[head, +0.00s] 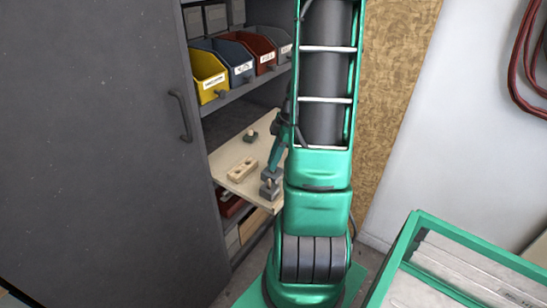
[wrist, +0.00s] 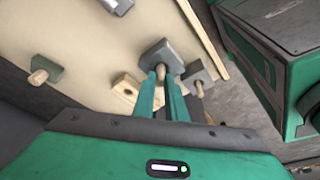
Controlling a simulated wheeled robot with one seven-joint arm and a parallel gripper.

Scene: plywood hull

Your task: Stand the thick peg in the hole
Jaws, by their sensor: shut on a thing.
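My gripper (wrist: 161,78) is shut on a wooden peg (wrist: 161,73), its fingers on either side of the peg's end. The peg is at a grey square block (wrist: 153,55); I cannot tell whether it is seated in it or just above it. In the head view my gripper (head: 275,158) is small and comes down over the grey blocks (head: 270,190). The pale wooden block with holes (head: 242,170) lies on the board to the left of them; in the wrist view it (wrist: 124,88) is partly hidden behind my fingers. I cannot tell peg thicknesses apart surely.
A second grey block (wrist: 197,72) with a wooden peg stands close right of my fingers. A green block with a peg (wrist: 42,75) stands at left. The pale board (head: 229,158) sits in a grey cabinet, below bins (head: 208,75). A green-framed cart (head: 450,232) stands at right.

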